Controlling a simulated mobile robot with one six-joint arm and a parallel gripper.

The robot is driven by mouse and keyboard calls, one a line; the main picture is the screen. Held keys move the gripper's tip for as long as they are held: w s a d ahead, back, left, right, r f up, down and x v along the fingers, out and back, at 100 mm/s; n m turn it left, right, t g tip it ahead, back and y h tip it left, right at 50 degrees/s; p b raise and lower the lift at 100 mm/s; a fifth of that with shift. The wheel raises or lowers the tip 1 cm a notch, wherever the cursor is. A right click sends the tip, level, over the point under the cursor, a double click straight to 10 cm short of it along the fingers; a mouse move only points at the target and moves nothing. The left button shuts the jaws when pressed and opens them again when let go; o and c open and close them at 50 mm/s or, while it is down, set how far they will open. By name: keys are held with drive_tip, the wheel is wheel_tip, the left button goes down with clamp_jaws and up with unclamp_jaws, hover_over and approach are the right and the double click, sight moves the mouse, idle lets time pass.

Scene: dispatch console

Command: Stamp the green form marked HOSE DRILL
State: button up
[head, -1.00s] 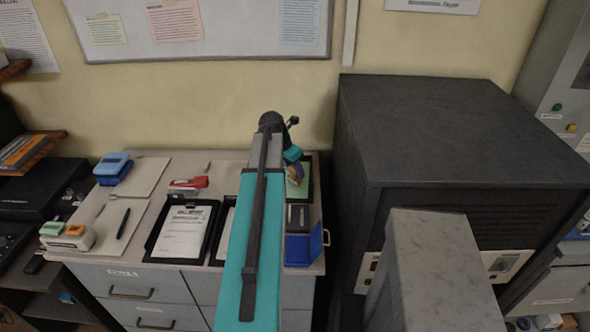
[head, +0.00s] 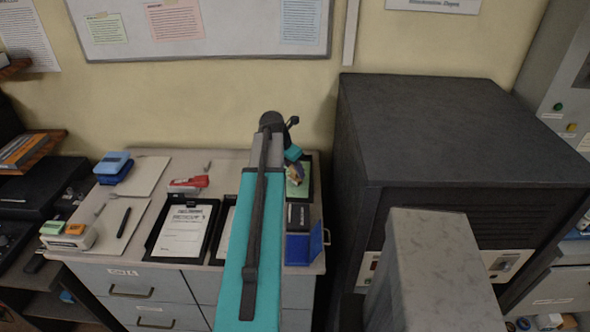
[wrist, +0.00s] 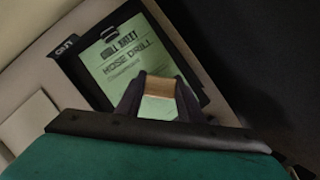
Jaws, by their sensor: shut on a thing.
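The green form (wrist: 125,62) reads HOSE DRILL in the wrist view. It lies on a black clipboard or tray (wrist: 88,84) with a dark clip at its top. In the head view part of the green form (head: 304,183) shows at the right back of the cabinet top, beyond my arm. My gripper (wrist: 159,88) is shut on a tan, wood-coloured block, probably the stamp's handle (wrist: 158,86), over the lower part of the form. The gripper (head: 295,172) is small and partly hidden in the head view. The stamp's underside is hidden, so I cannot tell whether it touches the paper.
A blue open-lidded box (head: 303,245), perhaps an ink pad, sits at the front right. A white form on a black clipboard (head: 184,230), a red stapler (head: 188,184) and a pen (head: 124,222) lie left. A tall dark cabinet (head: 440,130) stands close on the right.

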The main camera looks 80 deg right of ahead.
drive_tip(key=shift+f, duration=0.45)
idle(1.1)
drive_tip(key=shift+r, duration=0.15)
drive_tip(key=shift+r+p, duration=2.5)
drive_tip(key=shift+r, duration=0.9)
